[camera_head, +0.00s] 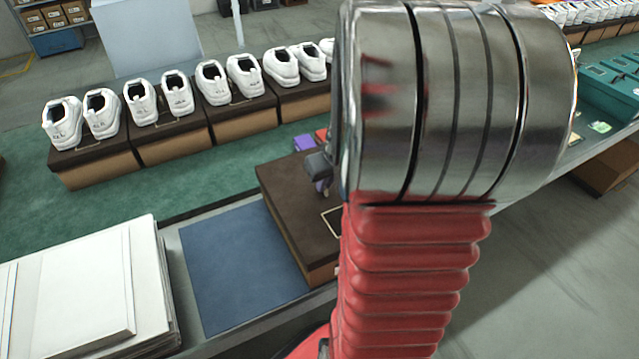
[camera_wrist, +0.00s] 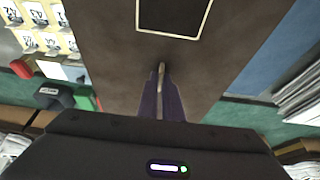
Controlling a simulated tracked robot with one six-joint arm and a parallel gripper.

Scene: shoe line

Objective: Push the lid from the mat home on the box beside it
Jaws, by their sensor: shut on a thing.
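The dark brown lid (camera_head: 295,205) with a thin gold rectangle is off the blue mat (camera_head: 245,270) and over the tan box (camera_head: 322,274), just right of the mat. Its top fills the middle of the wrist view (camera_wrist: 110,50). I cannot tell whether it is fully seated. My gripper (camera_wrist: 162,85) is at the lid, near the gold outline in the wrist view. Its fingers are close together, with a thin pale strip between the tips, seemingly part of the lid. In the head view my arm hides most of the gripper and the lid's right part.
A stack of white sheets (camera_head: 85,285) lies left of the mat. White sneakers (camera_head: 175,95) stand on a row of shoe boxes (camera_head: 170,140) behind, across green surface. Yellow numbered cards (camera_wrist: 45,30) and a dark object (camera_wrist: 52,95) lie beside the lid in the wrist view.

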